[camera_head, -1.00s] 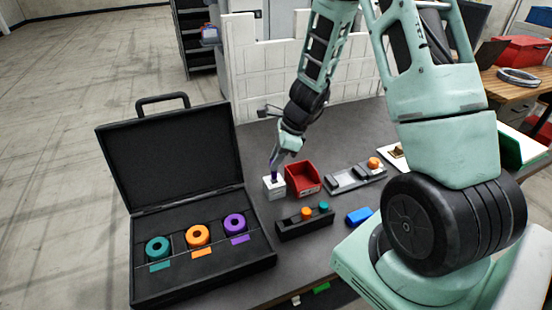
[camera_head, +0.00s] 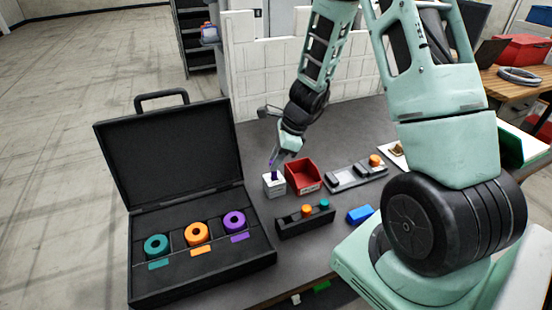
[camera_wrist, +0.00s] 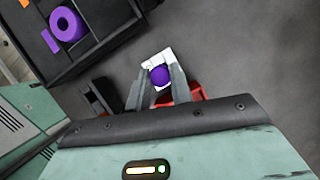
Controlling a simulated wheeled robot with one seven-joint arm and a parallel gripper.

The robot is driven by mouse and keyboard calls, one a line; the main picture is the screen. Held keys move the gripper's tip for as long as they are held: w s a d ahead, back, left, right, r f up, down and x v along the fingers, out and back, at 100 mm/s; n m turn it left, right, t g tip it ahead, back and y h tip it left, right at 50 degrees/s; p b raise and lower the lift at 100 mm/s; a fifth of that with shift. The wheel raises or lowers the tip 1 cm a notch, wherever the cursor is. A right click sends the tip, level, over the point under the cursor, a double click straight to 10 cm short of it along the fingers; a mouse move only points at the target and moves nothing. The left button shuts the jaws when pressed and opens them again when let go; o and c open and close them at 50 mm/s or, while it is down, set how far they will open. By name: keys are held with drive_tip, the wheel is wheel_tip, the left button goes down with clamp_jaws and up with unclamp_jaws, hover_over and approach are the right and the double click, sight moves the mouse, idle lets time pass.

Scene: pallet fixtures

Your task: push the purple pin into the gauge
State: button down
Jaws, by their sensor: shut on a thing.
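The purple pin (camera_head: 274,175) stands roughly upright at the top of the small white block gauge (camera_head: 274,187) on the dark table. My gripper (camera_head: 273,163) is directly above the gauge, shut on the pin. In the wrist view, the pin's round purple end (camera_wrist: 159,75) shows between the two fingers of my gripper (camera_wrist: 158,86). The white gauge (camera_wrist: 168,56) shows partly behind it. The hole is hidden by the pin and fingers, so I cannot tell how deep the pin sits.
A red bin (camera_head: 302,177) stands close right of the gauge. A black rack (camera_head: 292,228) holds orange and teal pins in front. An open black case (camera_head: 255,262) with teal, orange and purple rings lies at left. A grey tray (camera_head: 345,181) and blue block (camera_head: 360,214) are right.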

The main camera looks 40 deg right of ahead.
drive_tip(key=shift+f+b, duration=0.55)
drive_tip(key=shift+f, duration=0.1)
drive_tip(key=c, duration=0.8)
unclamp_jaws()
drive_tip(key=shift+o, duration=0.2)
wheel_tip(320, 180, up, 9)
drive_tip(key=p, duration=0.8)
